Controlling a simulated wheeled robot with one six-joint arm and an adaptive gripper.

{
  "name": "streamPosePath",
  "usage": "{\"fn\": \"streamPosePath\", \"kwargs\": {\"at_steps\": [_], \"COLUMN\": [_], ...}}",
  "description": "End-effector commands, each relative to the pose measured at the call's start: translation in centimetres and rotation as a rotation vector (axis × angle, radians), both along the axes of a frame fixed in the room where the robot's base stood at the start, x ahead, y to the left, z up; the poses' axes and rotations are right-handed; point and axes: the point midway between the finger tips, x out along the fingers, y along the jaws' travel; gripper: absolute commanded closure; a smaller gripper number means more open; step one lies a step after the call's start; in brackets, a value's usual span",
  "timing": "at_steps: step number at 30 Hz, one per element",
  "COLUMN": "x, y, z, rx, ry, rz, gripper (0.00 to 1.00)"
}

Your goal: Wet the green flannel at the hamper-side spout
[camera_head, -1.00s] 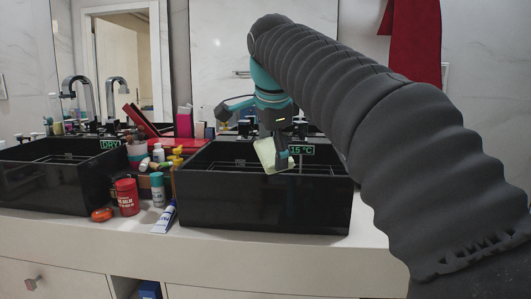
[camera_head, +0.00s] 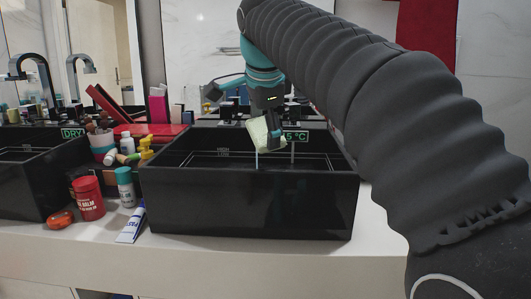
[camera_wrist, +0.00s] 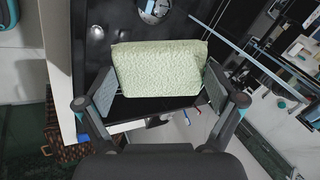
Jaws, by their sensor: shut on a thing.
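The pale green flannel (camera_head: 262,133) hangs from my gripper (camera_head: 273,135) above the right black basin (camera_head: 250,205). The wrist view shows the flannel (camera_wrist: 160,68) bunched between the two fingers of my gripper (camera_wrist: 155,95), which are shut on it. A thin pale blue vertical streak (camera_head: 257,160) shows just below the flannel; it looks like water, but I cannot tell for sure. The right basin's spout is hidden in the head view. A green readout (camera_head: 295,136) behind the flannel shows "5 °C", its left part covered.
The left basin (camera_head: 30,180) has a "DRY" label (camera_head: 72,132) and a tall chrome spout (camera_head: 38,70). A brown woven hamper (camera_wrist: 68,145) shows at the wrist view's lower left.

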Motion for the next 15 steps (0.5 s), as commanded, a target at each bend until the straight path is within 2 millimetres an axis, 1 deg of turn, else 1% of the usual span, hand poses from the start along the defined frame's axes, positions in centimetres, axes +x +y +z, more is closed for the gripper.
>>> {"fn": "streamPosePath", "kwargs": {"at_steps": [1, 3, 5, 6, 9, 13, 15], "x": [-0.1, -0.2, -0.2, -0.2, -0.2, -0.1, -0.1], "y": [0.4, 0.6, 0.6, 0.6, 0.6, 0.5, 0.4], "z": [-0.5, -1.0, -1.4, -2.1, -3.0, -3.9, -4.9], "rx": [-0.001, -0.001, -0.001, -0.001, 0.000, 0.000, 0.000], "ry": [0.002, 0.003, 0.003, 0.003, 0.002, 0.001, 0.002], "rz": [0.007, 0.011, 0.011, 0.011, 0.010, 0.008, 0.008], "gripper": [0.35, 0.35, 0.35, 0.35, 0.35, 0.35, 0.35]}}
